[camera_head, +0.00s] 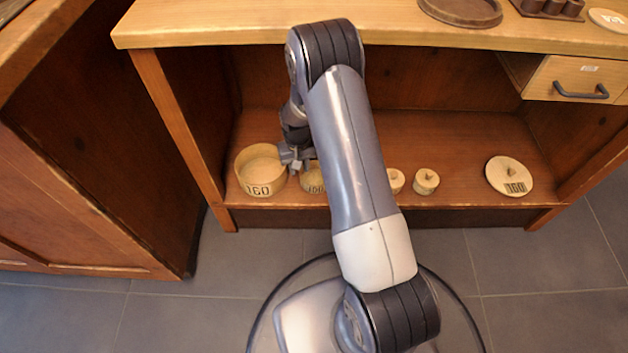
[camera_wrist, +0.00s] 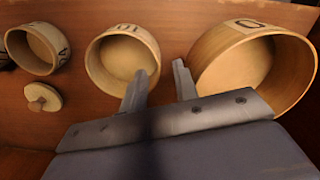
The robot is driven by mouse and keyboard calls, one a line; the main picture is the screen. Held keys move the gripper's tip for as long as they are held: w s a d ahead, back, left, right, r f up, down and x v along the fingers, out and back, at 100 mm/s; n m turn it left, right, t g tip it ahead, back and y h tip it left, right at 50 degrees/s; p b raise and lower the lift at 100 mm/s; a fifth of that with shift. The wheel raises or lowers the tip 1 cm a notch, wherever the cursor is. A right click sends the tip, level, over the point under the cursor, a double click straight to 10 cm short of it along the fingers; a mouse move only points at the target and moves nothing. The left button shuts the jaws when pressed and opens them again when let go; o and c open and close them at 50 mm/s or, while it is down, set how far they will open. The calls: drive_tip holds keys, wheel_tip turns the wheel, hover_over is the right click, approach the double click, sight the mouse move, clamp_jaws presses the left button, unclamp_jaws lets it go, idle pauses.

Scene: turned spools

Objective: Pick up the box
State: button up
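A large round open wooden box (camera_head: 260,172) marked 160 stands upright on the lower shelf, at the left in the head view. It is the large box (camera_wrist: 205,62) at the right of the wrist view, and looks empty. My gripper (camera_head: 296,156) is at its right side, between it and a smaller round box (camera_head: 312,180). In the wrist view my gripper (camera_wrist: 158,80) is open with nothing between its fingers. One finger is close to the large box's wall; the other overlaps the smaller box (camera_wrist: 97,70). Whether either finger touches cannot be told.
The lower shelf (camera_head: 455,150) lies under a wooden counter (camera_head: 230,28). A third round box (camera_wrist: 30,48) and a small knobbed lid (camera_wrist: 42,97) are farther along. A round knobbed lid (camera_head: 508,172) lies at right, below a drawer (camera_head: 570,82). Side panels bound the shelf.

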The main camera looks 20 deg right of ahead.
sight(301, 182)
drive_tip(key=f+b, duration=0.1)
drive_tip(key=f, duration=0.1)
drive_tip(key=f+b, duration=0.2)
drive_tip(key=f, duration=0.1)
drive_tip(key=shift+w+d+f, duration=0.1)
drive_tip(key=shift+d+f, duration=0.1)
drive_tip(key=shift+f, duration=0.15)
drive_tip(key=shift+r, duration=0.1)
drive_tip(key=shift+c, duration=0.4)
clamp_jaws()
